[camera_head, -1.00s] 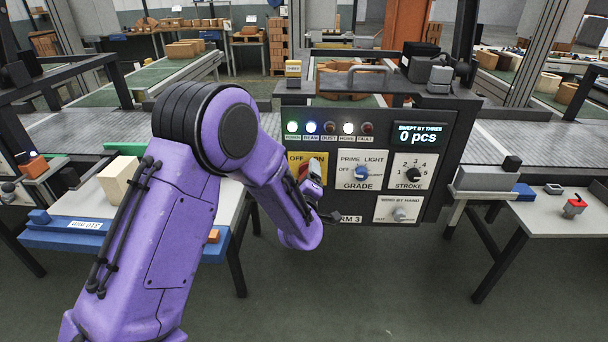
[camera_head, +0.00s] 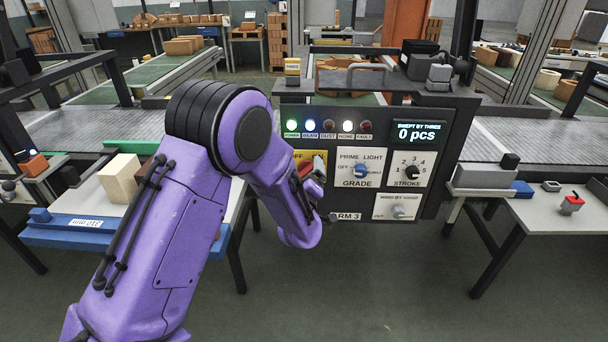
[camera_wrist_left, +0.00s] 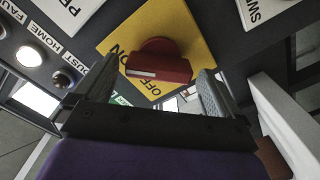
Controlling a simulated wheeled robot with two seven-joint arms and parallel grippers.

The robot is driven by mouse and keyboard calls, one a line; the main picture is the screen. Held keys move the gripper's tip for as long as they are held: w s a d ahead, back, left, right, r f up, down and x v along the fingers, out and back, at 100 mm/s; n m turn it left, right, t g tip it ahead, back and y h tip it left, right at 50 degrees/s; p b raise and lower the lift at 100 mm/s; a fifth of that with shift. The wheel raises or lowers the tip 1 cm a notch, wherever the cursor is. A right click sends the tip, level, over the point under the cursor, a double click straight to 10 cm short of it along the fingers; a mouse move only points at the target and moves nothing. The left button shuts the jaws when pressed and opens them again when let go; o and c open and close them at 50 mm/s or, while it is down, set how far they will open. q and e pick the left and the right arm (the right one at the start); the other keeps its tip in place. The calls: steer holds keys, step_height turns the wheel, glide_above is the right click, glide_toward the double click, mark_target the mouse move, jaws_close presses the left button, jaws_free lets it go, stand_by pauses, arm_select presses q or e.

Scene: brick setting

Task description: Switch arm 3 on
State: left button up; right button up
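The dark panel (camera_head: 375,113) labelled ARM 3 has a yellow plate (camera_head: 318,156) with a red rotary switch (camera_head: 306,169) at its left, partly hidden by my left arm in the head view. In the left wrist view the red switch (camera_wrist_left: 160,62) sits on the yellow plate (camera_wrist_left: 190,25) marked ON and OFF; a white line marks one end of its handle. My left gripper (camera_wrist_left: 158,88) is open, with one finger on each side of the switch and gaps visible. In the head view the left gripper (camera_head: 325,195) is at the panel's lower left. My right gripper is not in view.
The panel also carries a GRADE knob (camera_head: 361,171), a STROKE knob (camera_head: 412,172), a small lower knob (camera_head: 398,211), a row of lamps and a display (camera_head: 417,133) reading 0 pcs. A pale block (camera_head: 121,178) stands on the left table. A conveyor (camera_head: 540,145) runs at right.

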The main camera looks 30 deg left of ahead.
arm_select(q)
steer(key=b+v, duration=0.1)
steer(key=v, duration=0.9)
steer(key=shift+s+d+b, duration=0.2)
steer(key=shift+b, duration=0.1)
